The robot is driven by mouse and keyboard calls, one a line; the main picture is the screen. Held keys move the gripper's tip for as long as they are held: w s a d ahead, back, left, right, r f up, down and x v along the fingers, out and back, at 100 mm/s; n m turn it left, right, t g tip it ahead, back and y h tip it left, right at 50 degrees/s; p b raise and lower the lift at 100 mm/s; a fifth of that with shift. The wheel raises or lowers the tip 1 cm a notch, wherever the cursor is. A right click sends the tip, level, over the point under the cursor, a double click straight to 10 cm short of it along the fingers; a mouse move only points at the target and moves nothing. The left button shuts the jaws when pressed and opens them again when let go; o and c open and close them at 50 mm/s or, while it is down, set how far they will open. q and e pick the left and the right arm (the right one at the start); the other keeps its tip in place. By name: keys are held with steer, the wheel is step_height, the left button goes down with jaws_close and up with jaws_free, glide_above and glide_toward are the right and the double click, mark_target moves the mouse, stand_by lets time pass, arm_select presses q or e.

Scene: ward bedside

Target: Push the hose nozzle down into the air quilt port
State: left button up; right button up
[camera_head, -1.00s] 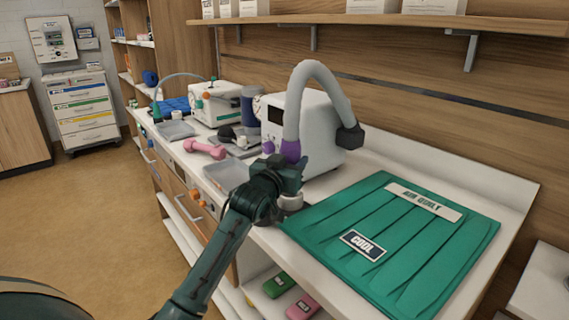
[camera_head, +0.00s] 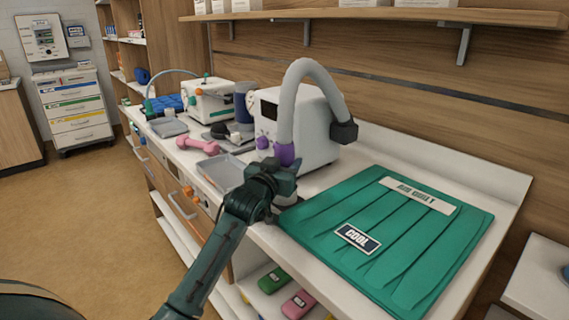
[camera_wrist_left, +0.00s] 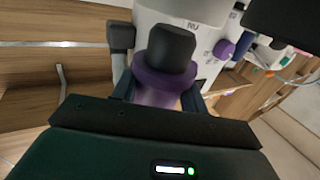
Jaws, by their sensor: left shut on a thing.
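My left gripper (camera_head: 282,176) is shut on the purple hose nozzle (camera_head: 284,153), at the near left corner of the air quilt (camera_head: 400,240). The grey hose (camera_head: 290,105) arches up from the nozzle and over to the white blower unit (camera_head: 318,135). In the left wrist view the purple nozzle (camera_wrist_left: 165,82), with a dark end, stands between the fingers. My right gripper is out of view.
A metal tray (camera_head: 222,171) and a pink dumbbell (camera_head: 197,144) lie left of the gripper on the counter. A shelf (camera_head: 400,15) runs along the wall above. Green and pink items lie on the shelf below the counter.

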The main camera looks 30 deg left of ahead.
arm_select(q)
steer(key=shift+f+b, duration=0.3)
steer(key=shift+f, duration=0.2)
steer(key=o, duration=1)
steer(key=shift+o, duration=0.2)
steer(key=shift+f, duration=0.15)
steer(key=shift+d, duration=0.1)
steer(key=s, duration=0.9)
steer(key=s+d, duration=0.1)
steer(key=s, duration=0.3)
steer(key=shift+s+r, duration=0.15)
steer(key=shift+r, duration=0.1)
